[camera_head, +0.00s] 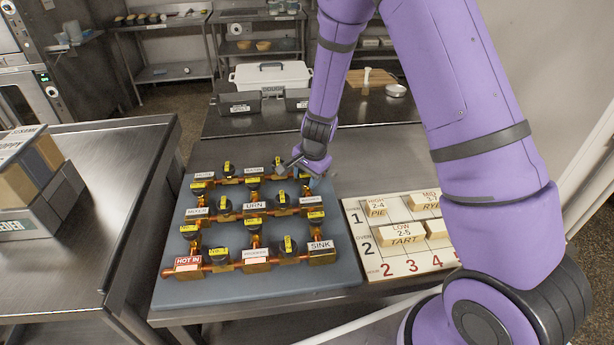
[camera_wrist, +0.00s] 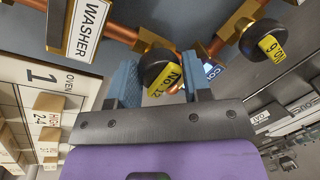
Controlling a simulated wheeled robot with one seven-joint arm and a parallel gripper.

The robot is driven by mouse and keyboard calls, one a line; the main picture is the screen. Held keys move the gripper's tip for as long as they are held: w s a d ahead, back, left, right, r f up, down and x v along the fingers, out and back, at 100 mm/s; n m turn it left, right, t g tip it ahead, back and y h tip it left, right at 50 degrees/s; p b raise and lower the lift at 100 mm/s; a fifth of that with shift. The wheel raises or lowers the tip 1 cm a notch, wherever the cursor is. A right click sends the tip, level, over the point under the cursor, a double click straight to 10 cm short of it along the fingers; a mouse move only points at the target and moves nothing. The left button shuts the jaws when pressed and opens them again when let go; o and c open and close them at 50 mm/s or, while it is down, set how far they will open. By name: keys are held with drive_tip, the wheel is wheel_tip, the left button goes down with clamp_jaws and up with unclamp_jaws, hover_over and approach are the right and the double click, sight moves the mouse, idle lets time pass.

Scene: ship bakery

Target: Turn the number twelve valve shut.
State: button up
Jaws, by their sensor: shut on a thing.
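The number twelve valve (camera_wrist: 153,66) has a black round body and a yellow bar handle marked No.12. In the wrist view it sits between the two blue fingers of my gripper (camera_wrist: 163,82). The gripper is shut on its handle, which lies at a slant to the picture. In the head view my gripper (camera_head: 308,172) is at the back right corner of the blue-grey valve board (camera_head: 335,278) and largely hides this valve. How the handle lies against its pipe is hard to tell.
Several other yellow-handled valves stand on copper pipes, including a neighbouring valve (camera_wrist: 255,40) close by. A WASHER label plate (camera_wrist: 84,28) is near the fingers. An oven board (camera_head: 380,268) with lettered blocks lies right of the valve board. A white lidded bin (camera_head: 270,76) stands behind.

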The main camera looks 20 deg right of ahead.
drive_tip(key=shift+d, duration=0.1)
drive_tip(key=o, duration=0.9)
drive_tip(key=v, duration=1)
drive_tip(key=shift+r, duration=0.4)
drive_tip(key=shift+s, duration=0.15)
